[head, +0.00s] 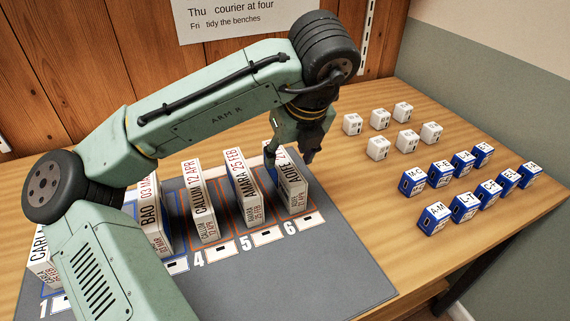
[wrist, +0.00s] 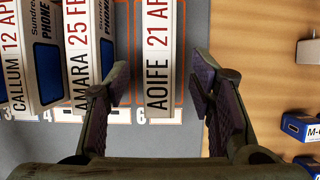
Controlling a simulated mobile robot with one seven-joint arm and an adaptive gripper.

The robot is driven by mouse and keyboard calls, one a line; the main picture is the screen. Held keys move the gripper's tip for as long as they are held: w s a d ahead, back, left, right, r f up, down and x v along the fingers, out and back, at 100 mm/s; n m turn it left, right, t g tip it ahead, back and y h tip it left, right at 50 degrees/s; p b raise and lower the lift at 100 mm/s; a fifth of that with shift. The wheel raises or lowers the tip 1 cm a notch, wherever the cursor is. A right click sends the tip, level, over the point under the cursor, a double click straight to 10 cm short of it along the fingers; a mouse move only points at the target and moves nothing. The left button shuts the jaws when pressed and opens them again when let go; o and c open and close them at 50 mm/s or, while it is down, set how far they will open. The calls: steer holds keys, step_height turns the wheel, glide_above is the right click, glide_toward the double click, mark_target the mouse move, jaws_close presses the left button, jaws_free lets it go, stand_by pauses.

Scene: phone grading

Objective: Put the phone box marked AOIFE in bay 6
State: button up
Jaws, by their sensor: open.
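The phone box marked AOIFE (head: 292,188) stands upright in bay 6 (head: 290,226) on the grey mat, its label reading 21 APR in the wrist view (wrist: 158,60). My gripper (head: 308,150) is at the far end of that box in the head view. In the wrist view its open fingers (wrist: 160,85) lie on either side of the box, with gaps showing, so it is not gripped. The arm's wrist hides part of the box's far end in the head view.
Boxes marked AMARA (head: 240,188), CALLUM (head: 203,202) and BAO (head: 154,218) stand in bays to the left. CARL-something (head: 40,258) is partly hidden by my arm. Small white boxes (head: 378,148) and blue-and-white boxes (head: 464,207) sit on the right of the bench.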

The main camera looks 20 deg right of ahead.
steer(key=v, duration=0.4)
steer(key=shift+r, duration=0.25)
steer(key=shift+s, duration=0.1)
